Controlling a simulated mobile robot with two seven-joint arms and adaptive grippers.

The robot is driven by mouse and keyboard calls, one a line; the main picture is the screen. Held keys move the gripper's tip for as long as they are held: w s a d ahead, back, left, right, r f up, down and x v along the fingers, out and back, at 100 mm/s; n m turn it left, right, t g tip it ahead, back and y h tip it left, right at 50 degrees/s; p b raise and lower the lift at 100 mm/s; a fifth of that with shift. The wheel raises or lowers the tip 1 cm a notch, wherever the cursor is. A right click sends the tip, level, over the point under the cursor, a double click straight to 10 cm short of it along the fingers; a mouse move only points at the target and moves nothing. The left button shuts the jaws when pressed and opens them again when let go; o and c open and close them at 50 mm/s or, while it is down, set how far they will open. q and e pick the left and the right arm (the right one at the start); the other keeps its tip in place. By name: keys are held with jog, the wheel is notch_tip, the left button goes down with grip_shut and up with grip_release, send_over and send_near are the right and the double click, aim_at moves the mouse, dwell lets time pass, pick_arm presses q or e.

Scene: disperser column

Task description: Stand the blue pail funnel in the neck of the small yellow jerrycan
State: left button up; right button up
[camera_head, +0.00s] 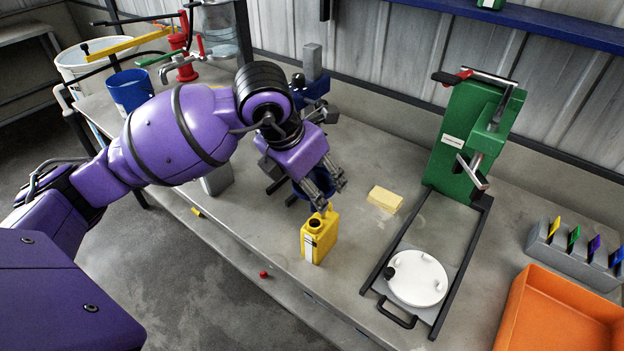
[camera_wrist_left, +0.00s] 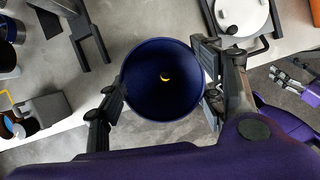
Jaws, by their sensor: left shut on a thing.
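My left gripper (camera_head: 325,192) is shut on the blue pail funnel (camera_wrist_left: 150,62). The wrist view looks down into its round bowl, between the two fingers, and a small yellow crescent shows through its bottom hole. In the head view the funnel (camera_head: 299,188) is mostly hidden behind the gripper. The small yellow jerrycan (camera_head: 321,242) stands upright on the bench, its dark open neck facing up, just below and in front of the gripper. The funnel is held above the bench; its spout is hidden. In the wrist view my right gripper (camera_wrist_left: 294,82) shows at the right edge.
A yellow block (camera_head: 385,199) lies right of the jerrycan. A green press-like stand (camera_head: 470,140), a frame with a white disc (camera_head: 418,277), an orange tray (camera_head: 560,318) and a grey slotted rack (camera_head: 570,258) are further right. A blue bucket (camera_head: 132,90) is at back left.

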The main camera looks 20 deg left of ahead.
pick_arm(q)
jog(key=shift+f+n, duration=0.15)
jog(key=shift+n, duration=0.15)
jog(key=shift+f+b, duration=0.65)
jog(key=shift+f, duration=1.15)
pick_arm(e)
jog(key=shift+d+f, duration=0.1)
jog(key=shift+f, duration=0.65)
pick_arm(q)
jog(key=shift+b, duration=0.3)
pick_arm(e)
jog(key=shift+s, duration=0.2)
pick_arm(q)
jog(key=shift+w+f, duration=0.15)
jog(key=shift+f, duration=0.05)
pick_arm(e)
jog(key=shift+s+d+f, duration=0.35)
jog(key=shift+s+f, duration=0.05)
jog(key=shift+s, duration=0.1)
pick_arm(q)
jog(key=shift+f, duration=0.1)
pick_arm(e)
jog(key=shift+w+a+r, duration=0.15)
jog(key=shift+w+a, duration=0.05)
jog(key=shift+w+a+r, duration=0.1)
jog(key=shift+w, duration=0.15)
